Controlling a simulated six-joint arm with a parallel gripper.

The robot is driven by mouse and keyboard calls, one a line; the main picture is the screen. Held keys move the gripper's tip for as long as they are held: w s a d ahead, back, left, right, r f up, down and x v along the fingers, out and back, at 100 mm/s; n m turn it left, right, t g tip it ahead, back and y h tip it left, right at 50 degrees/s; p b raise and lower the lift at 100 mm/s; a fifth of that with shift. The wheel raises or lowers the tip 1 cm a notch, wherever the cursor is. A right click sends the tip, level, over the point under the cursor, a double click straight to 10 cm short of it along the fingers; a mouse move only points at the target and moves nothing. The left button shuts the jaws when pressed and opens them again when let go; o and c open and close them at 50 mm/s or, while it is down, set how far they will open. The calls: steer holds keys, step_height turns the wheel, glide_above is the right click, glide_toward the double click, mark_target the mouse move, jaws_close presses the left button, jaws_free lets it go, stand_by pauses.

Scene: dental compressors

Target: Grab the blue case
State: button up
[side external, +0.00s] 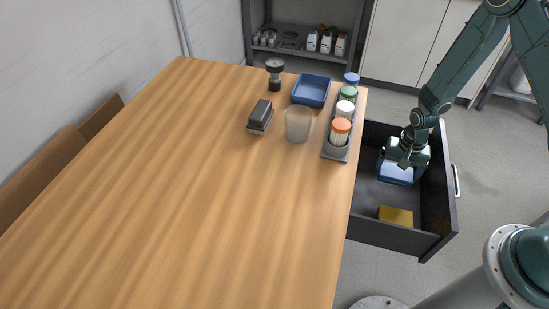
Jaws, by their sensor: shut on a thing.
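The blue case (396,174) is inside the open dark drawer (400,236), toward its far part. My gripper (405,158) reaches down into the drawer from above and is shut on the blue case. The gripper covers the upper part of the case, and its fingertips are hard to make out. I cannot tell whether the case touches the drawer floor or is slightly raised.
A yellow box (396,216) lies in the drawer's near part. The drawer walls surround the gripper. The wooden table (190,190) stands left, with a rack of jars (335,150), a blue tray (311,103), a cup (298,137) and a stapler-like dark object (260,117).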

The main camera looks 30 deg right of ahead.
mark_target(397, 171)
step_height(397, 171, up, 12)
steer(key=shift+r, duration=0.15)
stand_by(0.4)
steer(key=shift+w+r, duration=0.1)
stand_by(0.5)
